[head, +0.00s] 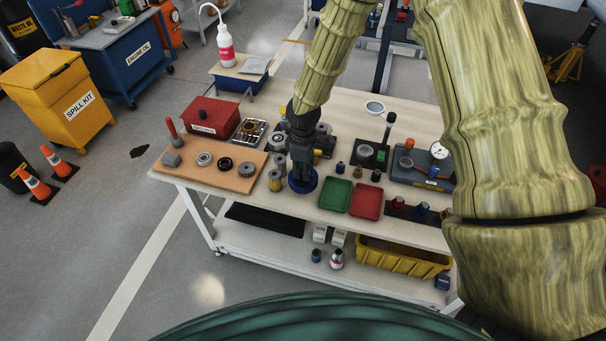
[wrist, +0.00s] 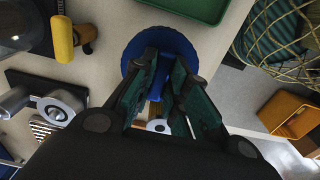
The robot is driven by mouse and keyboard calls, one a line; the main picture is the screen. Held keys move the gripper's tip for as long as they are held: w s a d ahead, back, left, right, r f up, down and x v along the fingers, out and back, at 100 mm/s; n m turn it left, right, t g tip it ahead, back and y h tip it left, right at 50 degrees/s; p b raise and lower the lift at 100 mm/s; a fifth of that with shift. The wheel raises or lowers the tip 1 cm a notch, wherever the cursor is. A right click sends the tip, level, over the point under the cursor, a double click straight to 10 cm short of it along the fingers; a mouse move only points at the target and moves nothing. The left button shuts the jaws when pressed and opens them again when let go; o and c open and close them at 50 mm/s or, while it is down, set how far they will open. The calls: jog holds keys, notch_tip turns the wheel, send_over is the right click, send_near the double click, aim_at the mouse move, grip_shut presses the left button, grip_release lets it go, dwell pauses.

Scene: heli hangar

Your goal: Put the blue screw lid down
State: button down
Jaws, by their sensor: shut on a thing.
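The blue screw lid (head: 303,184) is a round disc at the front part of the white workbench, below my gripper (head: 301,168). In the wrist view the blue lid (wrist: 140,50) shows its ribbed rim and a raised bar in its middle. My gripper (wrist: 160,88) is shut on that raised bar, one finger on each side. The lid is at or just above the bench top; I cannot tell whether it touches. The fingers hide part of the lid.
A green tray (head: 335,195) and a red tray (head: 367,201) lie just right of the lid. Small brass-coloured cylinders (head: 275,180) stand close on its left, beside a brown board (head: 213,176) with parts. The bench's front edge (head: 330,219) is near. A yellow crate (head: 400,260) is on the shelf below.

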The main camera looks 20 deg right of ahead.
jog(key=shift+f+p, duration=0.4)
jog(key=shift+f, duration=0.95)
jog(key=shift+f, duration=0.15)
jog(key=c, duration=1.4)
grip_release()
jog(key=shift+r+b, duration=1.45)
jog(key=shift+r, duration=4.7)
